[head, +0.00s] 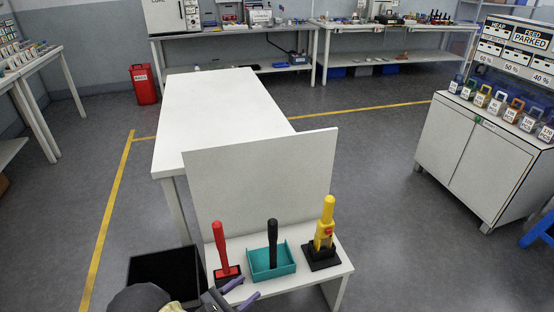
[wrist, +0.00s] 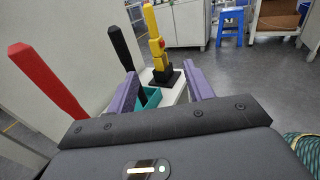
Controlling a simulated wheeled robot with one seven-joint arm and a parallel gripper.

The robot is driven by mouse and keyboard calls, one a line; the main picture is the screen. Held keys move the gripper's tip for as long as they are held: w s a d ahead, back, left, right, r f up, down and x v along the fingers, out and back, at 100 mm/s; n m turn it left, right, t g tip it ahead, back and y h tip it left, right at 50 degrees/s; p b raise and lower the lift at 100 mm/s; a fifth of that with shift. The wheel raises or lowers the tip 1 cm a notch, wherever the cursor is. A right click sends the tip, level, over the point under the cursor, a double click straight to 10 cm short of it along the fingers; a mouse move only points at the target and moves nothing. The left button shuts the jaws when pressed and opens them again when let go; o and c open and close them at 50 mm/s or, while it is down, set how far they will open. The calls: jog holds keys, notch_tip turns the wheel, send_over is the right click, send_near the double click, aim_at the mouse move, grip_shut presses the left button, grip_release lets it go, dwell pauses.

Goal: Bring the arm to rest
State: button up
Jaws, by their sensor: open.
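My gripper (head: 241,291) shows at the bottom of the head view, just in front of the near edge of a small white stand. In the wrist view its two purple fingers (wrist: 161,86) are spread apart with nothing held between them. On the stand, a red-handled tool (head: 220,250) stands in a black base at left. A black-handled tool (head: 272,240) stands in a teal tray (head: 262,272). A yellow device with a red button (head: 325,225) stands upright in a black base at right. Most of my arm is out of view.
A white panel (head: 260,185) rises behind the tools. Beyond it is a long, bare white table (head: 215,110). A black open box (head: 165,275) is left of the stand. A white cabinet with small labelled containers (head: 480,160) stands at right. Grey floor lies clear between.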

jog(key=s+d+r+m+g+y, duration=0.45)
jog(key=d+r+m+y, duration=0.35)
jog(key=d+m, duration=0.45)
jog(key=s+d+r+m+g+y, duration=0.3)
jog(key=d+r+m+g+y, duration=0.2)
jog(key=d+r+m, duration=0.6)
notch_tip(320, 180, up, 19)
jog(key=d+m+p, duration=0.1)
jog(key=m+p, duration=0.2)
jog(key=p, duration=1.7)
jog(key=shift+w, duration=0.25)
jog(key=shift+f, duration=0.1)
